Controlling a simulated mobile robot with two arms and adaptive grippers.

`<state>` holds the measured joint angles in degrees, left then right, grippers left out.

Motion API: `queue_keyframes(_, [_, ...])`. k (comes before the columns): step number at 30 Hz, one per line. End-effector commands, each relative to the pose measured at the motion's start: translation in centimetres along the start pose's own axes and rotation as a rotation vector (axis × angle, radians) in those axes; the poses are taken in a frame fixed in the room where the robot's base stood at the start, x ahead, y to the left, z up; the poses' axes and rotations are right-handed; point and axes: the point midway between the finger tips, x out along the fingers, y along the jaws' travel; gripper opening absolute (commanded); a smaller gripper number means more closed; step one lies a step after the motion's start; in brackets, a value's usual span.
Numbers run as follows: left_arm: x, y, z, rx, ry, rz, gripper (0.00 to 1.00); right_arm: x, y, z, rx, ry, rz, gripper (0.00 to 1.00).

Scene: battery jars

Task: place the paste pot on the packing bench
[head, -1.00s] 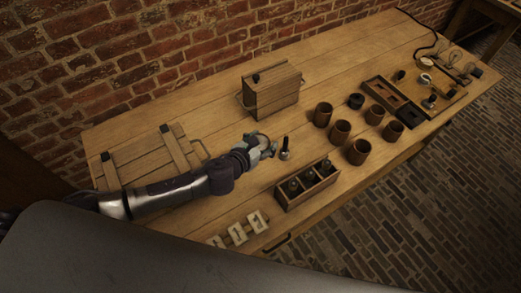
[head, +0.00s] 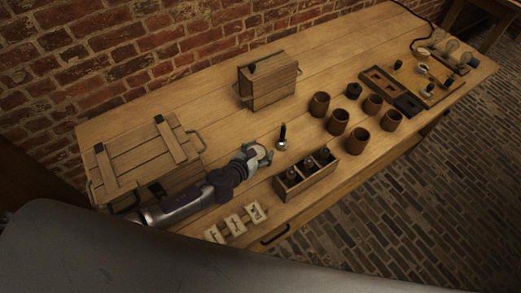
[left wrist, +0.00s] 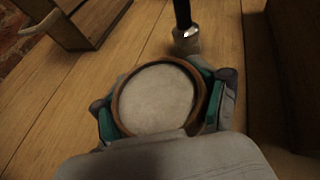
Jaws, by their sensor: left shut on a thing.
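The paste pot (left wrist: 155,98) is a round vessel with a brown rim and a pale, flat top. In the left wrist view it fills the space between the fingers of my left gripper (left wrist: 164,104). In the head view my left gripper (head: 256,154) is shut around the pot (head: 258,151), over the long wooden bench (head: 215,98). I cannot tell whether the pot touches the bench top. A dark-handled tool with a metal end (head: 282,139) stands just beyond the gripper, apart from it. My right gripper is not in view.
A lidded wooden box (head: 270,84) stands behind the gripper, a slatted crate (head: 140,160) at left. A bottle rack (head: 306,174) and pale tags (head: 236,222) are near the front edge. Several brown cups (head: 337,121) stand right. Another table (head: 490,8) is at top right.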

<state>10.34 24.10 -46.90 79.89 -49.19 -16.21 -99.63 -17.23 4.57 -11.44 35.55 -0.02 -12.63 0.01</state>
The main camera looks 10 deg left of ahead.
Motion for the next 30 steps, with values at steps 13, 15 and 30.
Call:
queue_keyframes(13, [0.1,0.0,-0.2,0.001,0.000,0.000,0.98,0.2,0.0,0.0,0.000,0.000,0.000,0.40])
queue_keyframes(15, [0.1,0.0,-0.2,0.001,0.000,0.000,0.98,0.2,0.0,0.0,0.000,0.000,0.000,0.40])
queue_keyframes(30, [-6.0,0.0,0.0,0.002,0.001,-0.003,0.98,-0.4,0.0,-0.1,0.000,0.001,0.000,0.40])
